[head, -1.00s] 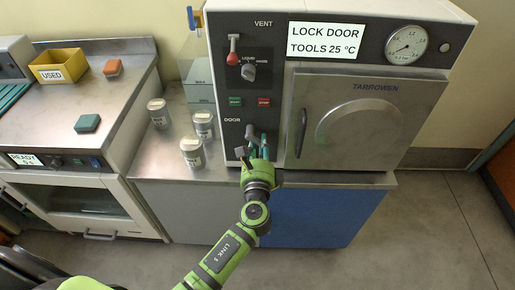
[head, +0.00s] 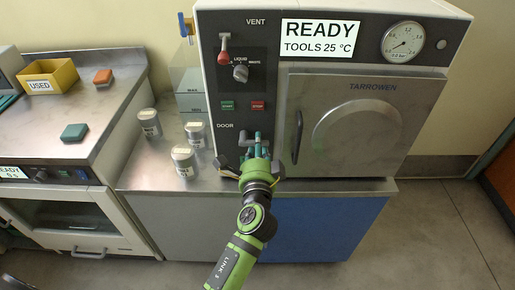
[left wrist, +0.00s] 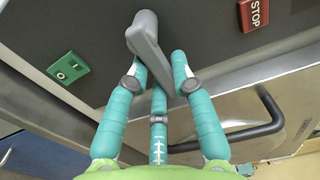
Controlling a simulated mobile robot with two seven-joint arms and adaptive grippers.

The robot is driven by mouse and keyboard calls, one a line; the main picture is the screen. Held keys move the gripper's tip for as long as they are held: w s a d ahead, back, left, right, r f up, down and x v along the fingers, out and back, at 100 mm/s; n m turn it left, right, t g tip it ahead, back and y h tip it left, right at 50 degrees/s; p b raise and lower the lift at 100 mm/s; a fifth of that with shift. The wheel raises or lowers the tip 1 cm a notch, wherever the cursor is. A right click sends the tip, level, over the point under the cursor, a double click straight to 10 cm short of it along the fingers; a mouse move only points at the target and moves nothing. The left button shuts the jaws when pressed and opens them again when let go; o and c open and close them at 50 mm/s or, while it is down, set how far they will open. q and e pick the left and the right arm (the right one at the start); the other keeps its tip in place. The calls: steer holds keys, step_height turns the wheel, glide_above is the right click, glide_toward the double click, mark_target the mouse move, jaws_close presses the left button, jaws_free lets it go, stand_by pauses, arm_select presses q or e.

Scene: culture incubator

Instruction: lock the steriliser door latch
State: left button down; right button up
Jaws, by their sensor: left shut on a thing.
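The steriliser (head: 215,60) stands on the bench, its metal door (head: 365,120) flush in the front with a dark bar handle (head: 297,137). Its display (head: 320,39) reads READY, TOOLS 25 °C. The grey door latch lever (left wrist: 146,35) sits on the dark panel under the DOOR label. My left gripper (head: 256,147) is at the latch, left of the door. In the left wrist view, its teal fingers (left wrist: 160,72) are closed around the lever, whose rounded end sticks out past them. The fingers partly hide the lever in the head view. My right gripper is not in view.
Several metal canisters (head: 184,162) stand on the bench left of the steriliser. A yellow USED bin (head: 50,80) is at the far left. The floor in front is clear.

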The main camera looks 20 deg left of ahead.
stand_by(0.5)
arm_select(q)
steer(key=c, duration=1)
jaws_free()
steer(key=shift+c, duration=0.2)
steer(key=v, duration=0.7)
steer(key=shift+s, duration=0.3)
steer(key=shift+d+r, duration=0.1)
